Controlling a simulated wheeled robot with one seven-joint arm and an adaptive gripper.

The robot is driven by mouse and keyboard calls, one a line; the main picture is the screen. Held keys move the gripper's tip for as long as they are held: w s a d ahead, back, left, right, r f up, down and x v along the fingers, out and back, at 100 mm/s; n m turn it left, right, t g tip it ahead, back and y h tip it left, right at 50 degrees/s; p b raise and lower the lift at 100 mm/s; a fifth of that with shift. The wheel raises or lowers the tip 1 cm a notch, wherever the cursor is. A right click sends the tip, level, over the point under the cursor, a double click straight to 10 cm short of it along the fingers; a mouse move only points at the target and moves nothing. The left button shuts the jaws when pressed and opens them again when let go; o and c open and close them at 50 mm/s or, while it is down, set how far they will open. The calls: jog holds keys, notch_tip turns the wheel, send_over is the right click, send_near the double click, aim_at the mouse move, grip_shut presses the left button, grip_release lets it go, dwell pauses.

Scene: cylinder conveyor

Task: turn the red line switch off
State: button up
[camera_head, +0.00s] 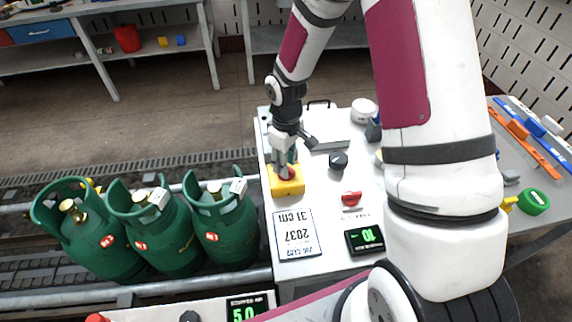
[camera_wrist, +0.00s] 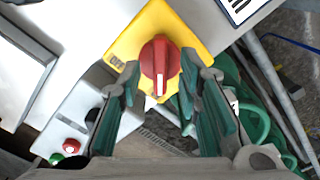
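The red line switch (camera_wrist: 160,58) is a red rotary knob on a yellow box (camera_wrist: 190,38), seen close in the wrist view. The white mark on the knob points toward the bottom of the picture, and an "OFF" label shows on the box's left corner. My gripper (camera_wrist: 159,78) is open, with one finger on each side of the knob and small gaps visible. In the head view my gripper (camera_head: 286,165) points down at the yellow box (camera_head: 290,188) on the white table, and mostly hides the knob.
A second red knob (camera_head: 351,199), a black knob (camera_head: 338,160), a printed card (camera_head: 296,234) and a green-digit display (camera_head: 365,239) share the table (camera_head: 322,262). Green gas cylinders (camera_head: 228,232) stand on the conveyor at left. My arm covers the table's right part.

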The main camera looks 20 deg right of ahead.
jog(key=shift+f, duration=0.75)
grip_shut()
